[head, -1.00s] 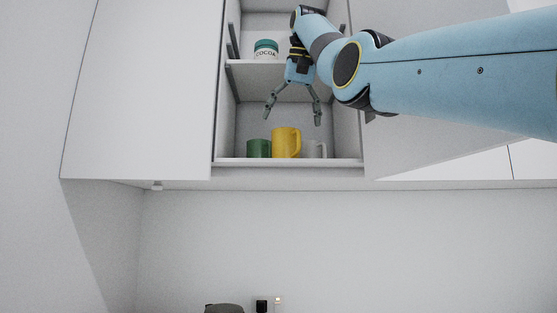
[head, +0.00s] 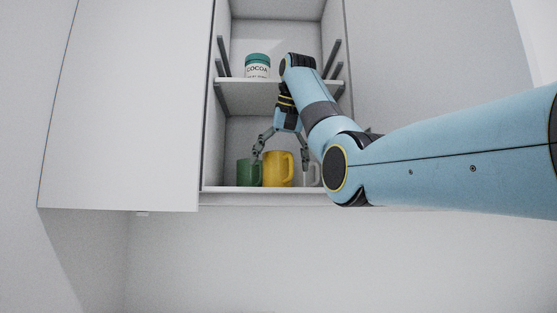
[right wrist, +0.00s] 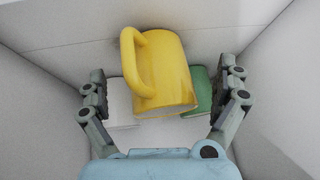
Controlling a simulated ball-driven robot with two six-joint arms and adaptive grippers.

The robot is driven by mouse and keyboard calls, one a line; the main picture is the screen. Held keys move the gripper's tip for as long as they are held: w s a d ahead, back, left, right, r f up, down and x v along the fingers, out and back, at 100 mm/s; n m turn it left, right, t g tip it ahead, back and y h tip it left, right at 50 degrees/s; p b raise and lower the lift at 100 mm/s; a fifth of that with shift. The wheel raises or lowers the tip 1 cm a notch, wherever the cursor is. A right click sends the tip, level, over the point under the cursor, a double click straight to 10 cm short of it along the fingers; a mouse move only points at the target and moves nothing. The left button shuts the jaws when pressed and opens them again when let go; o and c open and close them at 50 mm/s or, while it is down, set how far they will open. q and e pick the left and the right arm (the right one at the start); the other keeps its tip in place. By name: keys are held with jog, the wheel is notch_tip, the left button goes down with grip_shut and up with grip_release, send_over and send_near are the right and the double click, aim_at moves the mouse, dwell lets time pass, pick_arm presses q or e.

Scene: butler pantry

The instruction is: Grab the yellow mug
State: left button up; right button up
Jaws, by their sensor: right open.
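The yellow mug (head: 277,170) stands on the lower cabinet shelf, between a green mug (head: 249,173) on its left and a white mug (head: 311,174) on its right. My right gripper (head: 280,160) is open above and around the level of the yellow mug's top, one finger near each side. In the right wrist view the yellow mug (right wrist: 158,72) lies ahead between the two open fingers (right wrist: 168,100), apart from them, with its handle toward the upper left. The green mug (right wrist: 199,88) and white mug (right wrist: 121,103) show partly behind it. My left gripper is not in view.
A cocoa jar (head: 257,66) stands on the upper shelf (head: 250,96), above the mugs. The cabinet's side walls and the lower shelf edge (head: 270,189) bound the space closely. A large white door panel (head: 120,110) is at the left.

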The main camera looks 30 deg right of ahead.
aim_at(280, 165)
jog(key=p+x, duration=0.1)
jog(key=x, duration=0.2)
jog(key=shift+d+f+p, duration=0.1)
jog(key=shift+p, duration=0.2)
jog(key=shift+w+f, duration=0.2)
jog(key=shift+f, duration=0.1)
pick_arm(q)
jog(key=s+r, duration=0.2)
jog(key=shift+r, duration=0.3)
pick_arm(e)
jog(key=shift+c, duration=0.3)
jog(key=c, duration=0.7)
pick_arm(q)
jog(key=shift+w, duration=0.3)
pick_arm(e)
jog(key=c, duration=0.9)
